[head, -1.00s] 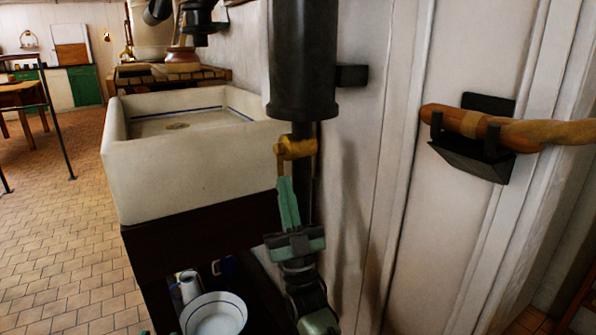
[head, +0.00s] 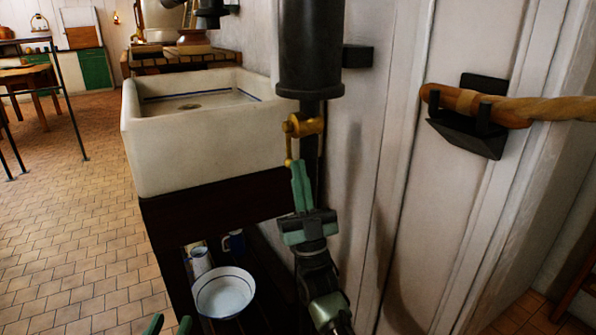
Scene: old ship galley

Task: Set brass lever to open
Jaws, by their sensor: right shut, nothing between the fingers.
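The brass lever (head: 289,147) hangs down at the left of a brass valve body (head: 305,126) on a dark vertical pipe, under a large black cylinder. My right gripper (head: 299,168) is just below the valve, pointing up. Its green fingers are shut and empty, with their tips just right of the lever's lower end. I cannot tell if they touch it. My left gripper (head: 168,325) shows only as two green fingertips at the bottom edge, spread apart with nothing seen between them.
A white sink (head: 205,150) on a dark stand is left of the valve, with a basin (head: 223,292) and a jug (head: 200,262) below. A bracket (head: 472,132) holding a wooden, rope-wrapped bar (head: 530,109) is on the right wall. Tiled floor is open at left.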

